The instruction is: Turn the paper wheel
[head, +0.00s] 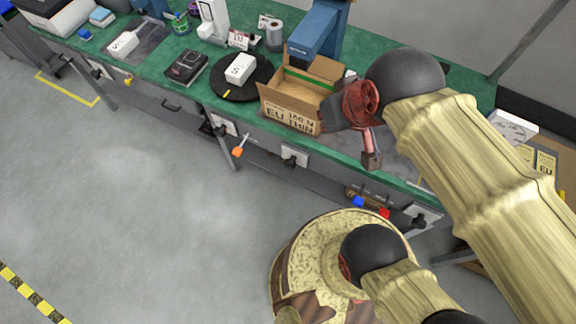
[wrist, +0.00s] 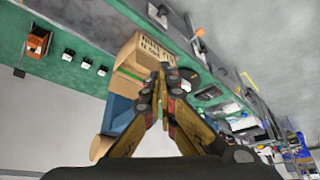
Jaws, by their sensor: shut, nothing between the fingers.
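A flat black round disc (head: 227,86) lies on the green bench top, with a white box marked S (head: 240,68) on it and a small yellow mark near its front edge. A grey roll (head: 274,36) stands further back in a holder. I cannot tell for certain which of these is the paper wheel. My gripper (head: 332,117) is beside the right side of the open cardboard box, to the right of the disc and apart from it. In the wrist view my gripper (wrist: 166,74) is shut and empty, its fingertips overlapping the cardboard box's picture; contact cannot be told.
The open cardboard box (head: 289,108) marked EU THIN stands at the bench's front edge, between my gripper and the disc. A blue machine (head: 315,33) rises behind it. A black case (head: 187,66) lies left of the disc. The floor in front is clear.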

